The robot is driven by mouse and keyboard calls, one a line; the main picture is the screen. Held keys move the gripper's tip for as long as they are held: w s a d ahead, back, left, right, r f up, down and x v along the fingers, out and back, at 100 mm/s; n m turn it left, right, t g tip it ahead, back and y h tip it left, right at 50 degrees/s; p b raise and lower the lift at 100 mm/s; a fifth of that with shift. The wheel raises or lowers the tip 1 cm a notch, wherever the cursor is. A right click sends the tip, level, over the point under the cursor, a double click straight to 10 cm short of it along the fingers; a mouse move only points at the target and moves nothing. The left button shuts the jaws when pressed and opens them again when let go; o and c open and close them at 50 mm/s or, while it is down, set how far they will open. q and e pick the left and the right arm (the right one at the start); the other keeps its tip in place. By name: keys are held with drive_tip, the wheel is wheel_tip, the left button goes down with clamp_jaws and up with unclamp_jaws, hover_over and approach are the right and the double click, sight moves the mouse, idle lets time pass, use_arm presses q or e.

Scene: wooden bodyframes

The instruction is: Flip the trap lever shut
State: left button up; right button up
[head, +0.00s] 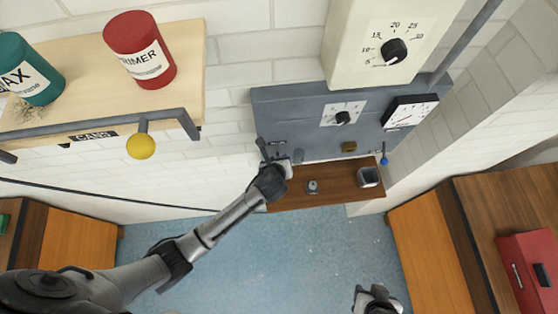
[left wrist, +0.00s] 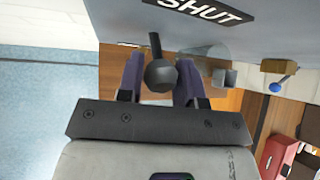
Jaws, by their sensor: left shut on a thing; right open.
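The trap lever (left wrist: 156,50) is a dark stick with a round dark knob, and the knob sits between my left gripper's purple fingers in the left wrist view. In the head view the lever (head: 262,148) shows as a dark rod at the left end of the grey wall panel. A dark label reading SHUT (left wrist: 205,8) is just above it. My left gripper (left wrist: 162,78) is shut on the lever; in the head view the left gripper (head: 279,167) is at the panel's lower left. My right gripper (head: 376,294) is open at the bottom, away from the panel, its fingers partly cut off.
The grey panel (head: 290,115) carries dials, and a wooden shelf (head: 335,190) beneath holds small metal parts. A red toolbox (head: 530,270) lies right. The blue floor is clear.

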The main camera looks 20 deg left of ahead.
use_arm(q)
drive_tip(key=shift+r, duration=0.15)
idle(0.4)
drive_tip(key=o, duration=0.9)
drive_tip(key=shift+b+v, duration=0.75)
drive_tip(key=shift+v, duration=6.1)
drive_tip(key=shift+w+a+r, duration=0.1)
drive_tip(key=shift+w+r, duration=0.05)
drive_tip(key=shift+r, duration=0.05)
